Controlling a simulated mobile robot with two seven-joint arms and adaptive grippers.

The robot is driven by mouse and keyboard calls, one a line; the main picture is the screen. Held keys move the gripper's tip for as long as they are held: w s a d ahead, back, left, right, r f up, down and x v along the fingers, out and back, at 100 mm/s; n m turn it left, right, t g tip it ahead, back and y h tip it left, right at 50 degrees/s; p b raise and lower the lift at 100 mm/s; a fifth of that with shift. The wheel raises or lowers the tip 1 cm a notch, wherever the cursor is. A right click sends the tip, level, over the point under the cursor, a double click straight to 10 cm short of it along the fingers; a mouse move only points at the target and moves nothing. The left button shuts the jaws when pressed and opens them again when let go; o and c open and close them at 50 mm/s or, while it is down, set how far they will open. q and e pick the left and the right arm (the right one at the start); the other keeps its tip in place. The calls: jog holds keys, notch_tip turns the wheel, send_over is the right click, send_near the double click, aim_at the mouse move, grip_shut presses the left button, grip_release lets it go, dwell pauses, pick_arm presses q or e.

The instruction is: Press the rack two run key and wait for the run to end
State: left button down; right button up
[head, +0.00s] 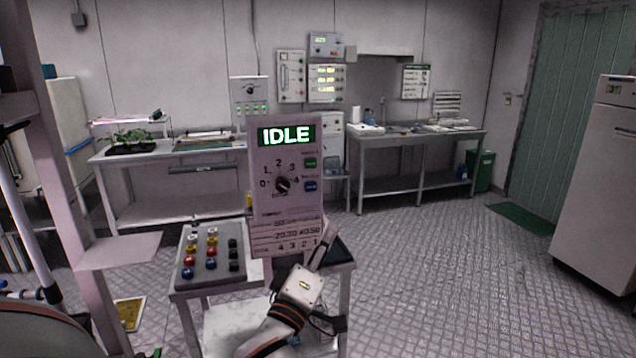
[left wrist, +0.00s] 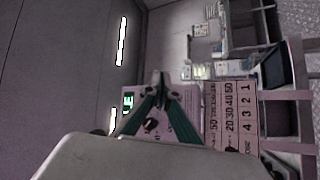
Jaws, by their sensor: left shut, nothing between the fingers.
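The control panel (head: 262,205) stands upright on a small bench, and its display (head: 286,135) reads IDLE in lit letters. Below the display are a dial (head: 282,184) marked 0 to 4, a green key (head: 310,163) and a blue key (head: 310,186) under it. The key labels are too small to read. My left gripper (head: 327,233) is shut and empty, in front of the panel's lower right edge and below both keys. In the left wrist view its fingers (left wrist: 157,80) meet, covering part of the panel (left wrist: 195,99); the keys are hidden there. My right gripper is not in view.
A board of coloured knobs (head: 211,255) lies left of the panel on the same bench. Back benches hold a plant tray (head: 131,142) and papers. A fridge-like cabinet (head: 603,180) stands at the right. The floor right of the panel is clear.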

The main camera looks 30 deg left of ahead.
aim_at(311, 186)
pick_arm(q)
jog(key=shift+n+t+y, duration=0.4)
jog(key=shift+n+y, duration=0.1)
jog(key=shift+n, duration=0.4)
jog(key=r, duration=0.2)
jog(key=a+r, duration=0.1)
jog(key=r, duration=0.1)
jog(key=shift+w+r, duration=0.2)
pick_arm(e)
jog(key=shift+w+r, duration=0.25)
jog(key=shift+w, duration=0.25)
pick_arm(q)
jog(key=shift+w+a, duration=1.45)
jog(key=shift+a, duration=0.25)
jog(key=shift+w+a, duration=1.4)
jog(key=shift+a, duration=0.25)
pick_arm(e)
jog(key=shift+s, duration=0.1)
pick_arm(q)
jog(key=shift+p, duration=0.3)
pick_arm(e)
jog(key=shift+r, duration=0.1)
pick_arm(q)
jog(key=shift+w+a, duration=0.25)
jog(key=shift+a, duration=0.05)
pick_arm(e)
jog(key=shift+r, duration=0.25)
